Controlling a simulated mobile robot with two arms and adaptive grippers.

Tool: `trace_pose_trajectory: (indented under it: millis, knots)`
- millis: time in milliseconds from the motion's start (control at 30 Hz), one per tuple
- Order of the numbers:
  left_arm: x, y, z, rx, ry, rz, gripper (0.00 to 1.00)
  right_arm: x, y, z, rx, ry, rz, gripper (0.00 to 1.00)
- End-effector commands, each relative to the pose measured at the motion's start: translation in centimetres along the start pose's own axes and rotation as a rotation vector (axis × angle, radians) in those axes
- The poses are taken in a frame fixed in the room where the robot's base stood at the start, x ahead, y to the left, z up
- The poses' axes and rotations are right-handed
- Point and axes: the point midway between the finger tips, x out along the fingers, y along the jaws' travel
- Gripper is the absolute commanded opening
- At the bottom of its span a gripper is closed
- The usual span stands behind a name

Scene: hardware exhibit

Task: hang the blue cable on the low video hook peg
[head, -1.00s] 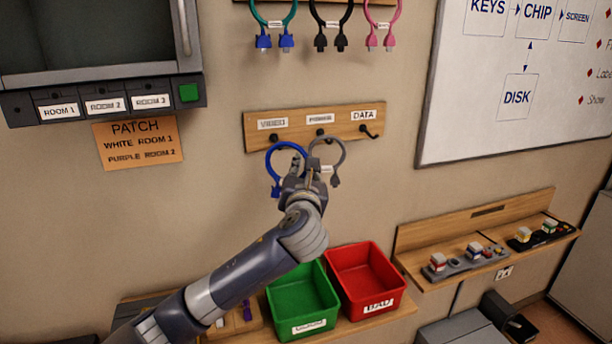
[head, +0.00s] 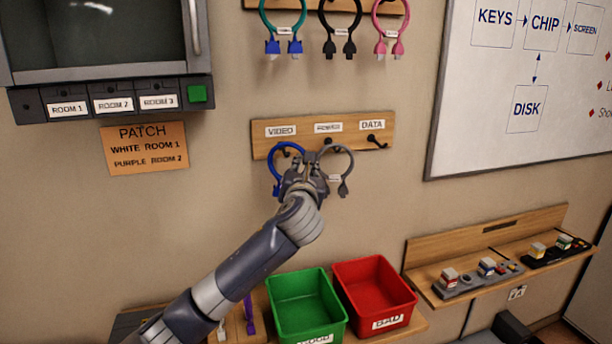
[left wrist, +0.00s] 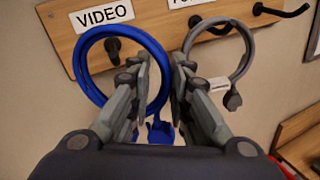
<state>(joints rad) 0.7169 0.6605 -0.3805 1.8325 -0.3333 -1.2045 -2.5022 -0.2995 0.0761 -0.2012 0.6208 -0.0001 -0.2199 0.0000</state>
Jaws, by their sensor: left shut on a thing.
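The blue cable (head: 274,163) is a loop with blue plugs hanging down. My left gripper (head: 308,166) is shut on the right side of the loop; in the left wrist view the cable (left wrist: 84,72) passes by the fingers (left wrist: 163,70). The low board (head: 258,142) has VIDEO, a middle label and DATA. The VIDEO peg (left wrist: 113,46) shows inside the loop, whose top lies just above it. I cannot tell whether the cable rests on the peg. My right gripper is not in view.
A grey cable (head: 350,164) hangs at the middle peg, close to my gripper's right. The DATA peg (head: 378,142) is bare. Teal, black and pink cables hang above. Green (head: 298,310) and red (head: 372,288) bins stand below.

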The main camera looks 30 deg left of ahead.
Motion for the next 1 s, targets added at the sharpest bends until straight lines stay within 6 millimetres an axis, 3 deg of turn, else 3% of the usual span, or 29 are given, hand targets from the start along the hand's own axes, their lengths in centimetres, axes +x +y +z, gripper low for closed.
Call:
trace_pose_trajectory:
  millis: [133, 400, 1000]
  knots:
    - [0.9, 0.3, -0.2, -0.001, -0.002, 0.001, 0.00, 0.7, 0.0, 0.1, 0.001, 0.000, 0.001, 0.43]
    - [1.8, 0.3, -1.2, 0.001, 0.000, 0.000, 0.00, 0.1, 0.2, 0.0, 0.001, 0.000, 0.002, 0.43]
    - [2.0, 0.2, -2.0, 0.000, -0.002, 0.000, 0.00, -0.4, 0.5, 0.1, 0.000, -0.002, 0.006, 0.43]
